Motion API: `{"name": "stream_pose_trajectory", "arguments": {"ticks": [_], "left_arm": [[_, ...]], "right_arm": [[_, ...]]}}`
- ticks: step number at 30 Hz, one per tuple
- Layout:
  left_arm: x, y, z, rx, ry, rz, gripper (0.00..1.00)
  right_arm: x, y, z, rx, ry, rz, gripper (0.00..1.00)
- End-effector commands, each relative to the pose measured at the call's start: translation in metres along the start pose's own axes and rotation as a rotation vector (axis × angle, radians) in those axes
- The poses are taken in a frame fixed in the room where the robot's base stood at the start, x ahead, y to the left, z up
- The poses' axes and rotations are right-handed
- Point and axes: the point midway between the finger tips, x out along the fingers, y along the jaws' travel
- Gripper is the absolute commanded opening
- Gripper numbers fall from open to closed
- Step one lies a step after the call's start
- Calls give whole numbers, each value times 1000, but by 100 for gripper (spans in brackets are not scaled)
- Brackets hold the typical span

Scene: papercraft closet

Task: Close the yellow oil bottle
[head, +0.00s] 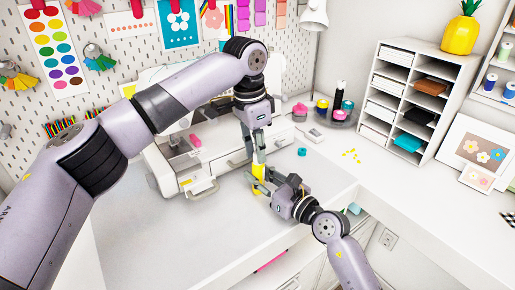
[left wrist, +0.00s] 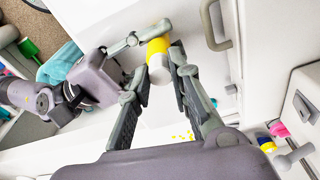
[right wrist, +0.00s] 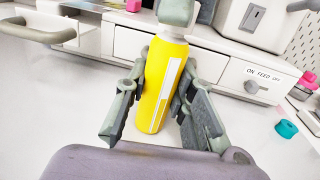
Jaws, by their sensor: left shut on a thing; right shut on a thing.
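The yellow oil bottle (head: 259,172) stands about upright over the white table; I cannot tell if its base touches. My right gripper (right wrist: 160,100) is shut around its yellow body, which has a white label strip. In the head view this gripper (head: 267,184) reaches in from the lower right. My left gripper (left wrist: 162,62) comes from above, its fingers closed on the white cap (left wrist: 160,71) at the bottle's top. The yellow body (left wrist: 158,47) shows beyond the cap there. My left fingers hide most of the cap in the right wrist view, so its seating is unclear.
A white sewing machine (head: 170,165) stands behind and left of the bottle. A teal spool (head: 302,152) and yellow bits (head: 351,155) lie on the table to the right. A round tray (head: 338,118) with bottles and a shelf unit (head: 405,105) stand further back. The front-left tabletop is clear.

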Motion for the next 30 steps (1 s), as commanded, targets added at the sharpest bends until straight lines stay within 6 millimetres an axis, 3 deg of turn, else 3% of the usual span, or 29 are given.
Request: {"name": "stream_pose_trajectory", "arguments": {"ticks": [30], "left_arm": [[1, -2, -3, 1929, -3, 230, 11]], "right_arm": [[0, 0, -1, 0, 3, 1, 0]]}}
